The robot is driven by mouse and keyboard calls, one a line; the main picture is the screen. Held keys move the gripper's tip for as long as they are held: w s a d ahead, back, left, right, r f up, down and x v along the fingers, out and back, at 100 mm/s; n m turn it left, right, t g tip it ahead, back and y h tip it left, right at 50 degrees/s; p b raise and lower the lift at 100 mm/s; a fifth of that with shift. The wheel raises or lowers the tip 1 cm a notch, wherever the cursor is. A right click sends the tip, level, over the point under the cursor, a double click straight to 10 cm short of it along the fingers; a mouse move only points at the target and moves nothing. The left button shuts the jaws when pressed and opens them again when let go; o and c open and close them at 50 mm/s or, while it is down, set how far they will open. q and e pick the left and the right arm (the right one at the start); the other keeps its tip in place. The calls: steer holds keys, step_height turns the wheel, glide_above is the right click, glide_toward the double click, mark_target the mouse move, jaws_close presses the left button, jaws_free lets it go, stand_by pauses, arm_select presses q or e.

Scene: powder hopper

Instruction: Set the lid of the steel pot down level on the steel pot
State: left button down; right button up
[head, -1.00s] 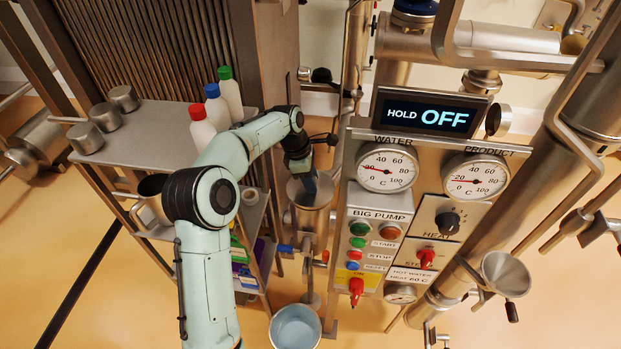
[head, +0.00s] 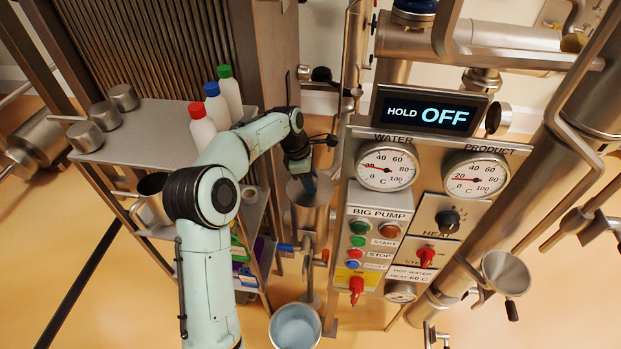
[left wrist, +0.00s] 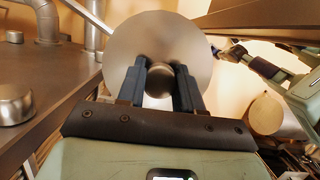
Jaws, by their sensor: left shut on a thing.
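My left gripper (head: 309,184) is shut on the dark round knob of the lid, and the left wrist view shows the blue fingers (left wrist: 160,88) on both sides of it. The lid (left wrist: 150,35) is a round brushed-steel disc spread out beyond the fingertips. In the head view the fingers point down over the top of an upright steel vessel (head: 309,222). I cannot tell whether the lid touches that vessel, as the lid hides what is beneath it. An open steel pot (head: 151,186) stands on the lower shelf. My right gripper cannot be clearly made out.
A shelf unit (head: 150,140) at left holds small steel pans (head: 88,137) and bottles with red, blue and green caps (head: 201,130). The control panel (head: 378,222) stands close to the right of my left gripper. A bucket (head: 295,327) is on the floor below.

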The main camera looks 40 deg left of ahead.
mark_target(298, 187)
arm_select(q)
steer(key=c, duration=0.7)
jaws_free()
steer(key=shift+o, duration=0.2)
steer(key=shift+f, duration=0.1)
steer(key=p+v, duration=0.2)
steer(key=v, duration=1.1)
steer(key=shift+r, duration=0.25)
arm_select(e)
steer(key=w+r, duration=0.3)
steer(key=shift+w, duration=0.1)
